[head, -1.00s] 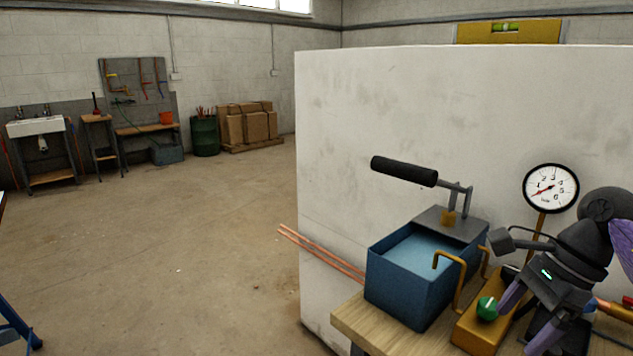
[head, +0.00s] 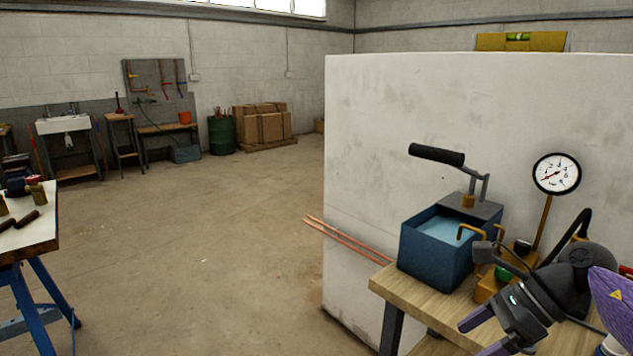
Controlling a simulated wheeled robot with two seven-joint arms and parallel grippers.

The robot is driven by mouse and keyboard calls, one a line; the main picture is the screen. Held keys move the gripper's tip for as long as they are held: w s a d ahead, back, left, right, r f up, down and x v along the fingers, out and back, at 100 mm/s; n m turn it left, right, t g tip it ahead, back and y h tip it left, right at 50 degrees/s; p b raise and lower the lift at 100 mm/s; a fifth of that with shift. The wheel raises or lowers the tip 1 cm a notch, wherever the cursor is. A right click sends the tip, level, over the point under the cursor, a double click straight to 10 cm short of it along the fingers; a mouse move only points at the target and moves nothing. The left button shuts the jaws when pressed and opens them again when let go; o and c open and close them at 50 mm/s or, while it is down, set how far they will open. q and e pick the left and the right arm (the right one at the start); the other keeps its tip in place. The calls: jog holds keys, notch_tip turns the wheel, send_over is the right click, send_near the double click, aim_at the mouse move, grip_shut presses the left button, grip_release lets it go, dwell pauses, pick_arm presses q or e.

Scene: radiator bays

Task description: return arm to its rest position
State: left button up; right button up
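My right gripper (head: 485,334) comes in from the lower right, at the end of my dark arm with a purple section. Its two purple-tipped fingers stand apart with nothing between them. It is in front of the bench edge, below and right of a blue pump tank (head: 428,263) holding light-blue liquid. The pump has a black-handled lever (head: 437,154), raised. A green knob (head: 503,273) on a yellow block is partly hidden behind my gripper. A white dial gauge (head: 556,174) stands on a brass stem behind it. My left gripper is not in view.
A wooden bench (head: 392,285) carries the pump before a white partition (head: 400,90). Copper pipes (head: 345,240) stick out beside it. A blue-legged table (head: 40,240) with tools stands at the left. The concrete floor between is clear.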

jog(key=w+a+f+m+t+y, duration=0.3)
jog(key=a+f+m+t+y, duration=0.3)
jog(key=f+m, duration=0.65)
jog(key=s+d+f+m+t+h, duration=0.2)
jog(key=s+f+m+h, duration=0.25)
jog(key=f+m, duration=0.5)
jog(key=s+d+f+m+t+h, duration=0.3)
jog(key=s+f+m+h, duration=0.15)
jog(key=f+m, duration=0.45)
jog(key=s+d+f+m+g+h, duration=0.1)
jog(key=s+f+m+g+h, duration=0.1)
jog(key=s+f+m, duration=0.4)
jog(key=s+d+f+m+g+h, duration=0.1)
jog(key=s+f+m+g+h, duration=0.2)
jog(key=s, duration=0.5)
jog(key=s+f+m+g, duration=0.1)
jog(key=s+m+g, duration=0.1)
jog(key=s, duration=0.6)
jog(key=s+a+f+m+g, duration=0.1)
jog(key=s+f+m+g, duration=0.1)
jog(key=s, duration=0.6)
jog(key=s+a+f+m+g+h, duration=0.1)
jog(key=s+m+g, duration=0.2)
jog(key=s, duration=0.5)
jog(key=shift+s+a+f+m+p, duration=0.25)
jog(key=shift+s+f+m+p, duration=0.15)
jog(key=shift+m+p, duration=0.1)
